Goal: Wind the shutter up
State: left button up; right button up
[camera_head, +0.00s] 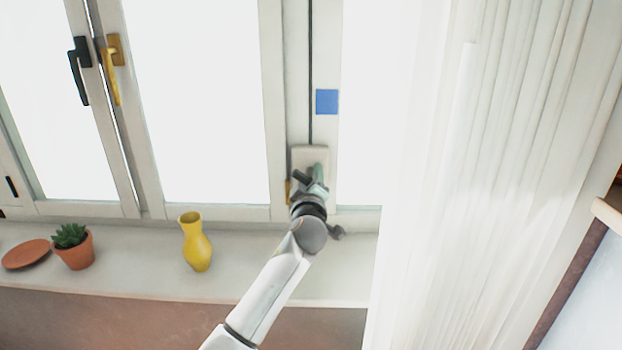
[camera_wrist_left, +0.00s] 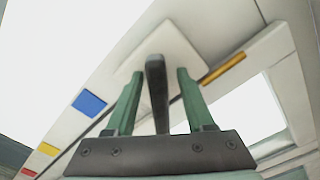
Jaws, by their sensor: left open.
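The shutter winder is a pale plate (camera_head: 309,154) on the window post, with a dark vertical cord or rod (camera_head: 310,70) running up from it. My left gripper (camera_head: 317,178) is at the plate and covers much of it in the head view. In the left wrist view, the pale plate (camera_wrist_left: 180,45) lies beyond the green fingers. A dark grey bar, seemingly the crank handle (camera_wrist_left: 156,85), stands between the open fingers (camera_wrist_left: 160,74), with visible gaps on both sides. The shutter itself cannot be made out against the bright panes. My right gripper is not in view.
A blue square (camera_head: 327,102) marks the post above the plate. A yellow vase (camera_head: 196,243), a potted succulent (camera_head: 75,250) and a terracotta saucer (camera_head: 26,254) stand on the sill left of my arm. A white curtain (camera_head: 490,200) hangs at right.

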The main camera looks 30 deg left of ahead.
pick_arm(q)
grip_shut()
dwell(0.4)
jog(key=shift+m, duration=0.4)
